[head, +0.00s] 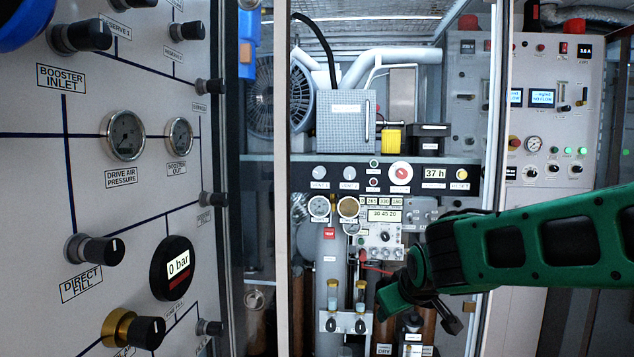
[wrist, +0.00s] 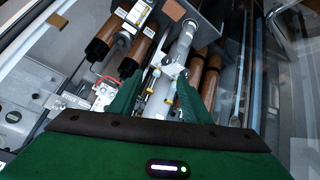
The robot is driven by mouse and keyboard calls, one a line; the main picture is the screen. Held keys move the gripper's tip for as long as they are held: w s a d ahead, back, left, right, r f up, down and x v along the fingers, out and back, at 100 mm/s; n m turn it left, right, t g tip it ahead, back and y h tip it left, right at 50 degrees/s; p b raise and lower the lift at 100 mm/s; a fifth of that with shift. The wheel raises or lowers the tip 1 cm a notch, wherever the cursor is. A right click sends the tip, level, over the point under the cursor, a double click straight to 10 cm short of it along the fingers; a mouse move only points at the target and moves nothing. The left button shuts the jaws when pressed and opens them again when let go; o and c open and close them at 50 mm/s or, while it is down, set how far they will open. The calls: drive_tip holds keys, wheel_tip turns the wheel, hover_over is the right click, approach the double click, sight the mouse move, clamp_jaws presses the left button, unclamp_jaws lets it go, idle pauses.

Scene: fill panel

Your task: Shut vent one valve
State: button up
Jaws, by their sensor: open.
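A pale bracket with two small black valve knobs, left (head: 331,325) and right (head: 360,326), stands low in the middle cabinet in the head view. Brass and blue fittings rise above the knobs. I cannot read which one is vent one. Two pale knobs, left (head: 320,172) and right (head: 350,172), sit on the dark strip higher up, with labels too small to read surely. My gripper (head: 383,304) is just right of the bracket in the head view. In the wrist view my gripper (wrist: 158,82) has its green fingers apart, with the bracket (wrist: 172,68) beyond and between them; contact cannot be told.
A large panel (head: 140,210) with protruding knobs and gauges fills the left. A pale cabinet post (head: 282,200) stands left of the bracket. Brown cylinders (wrist: 102,45) and hoses crowd the wrist view. A grey pipe (head: 330,230) rises behind the bracket.

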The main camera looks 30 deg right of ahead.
drive_tip(key=w+a+r+n+t+h, duration=0.15)
drive_tip(key=w+r+n+t, duration=0.35)
drive_tip(key=w+r, duration=0.6)
drive_tip(key=n+t, duration=0.4)
drive_tip(key=t, duration=0.3)
approach(320, 175)
drive_tip(key=shift+m+y, duration=0.25)
drive_tip(key=shift+m, duration=0.05)
drive_tip(key=x, duration=0.9)
drive_tip(key=shift+c, duration=0.4)
drive_tip(key=c, duration=1)
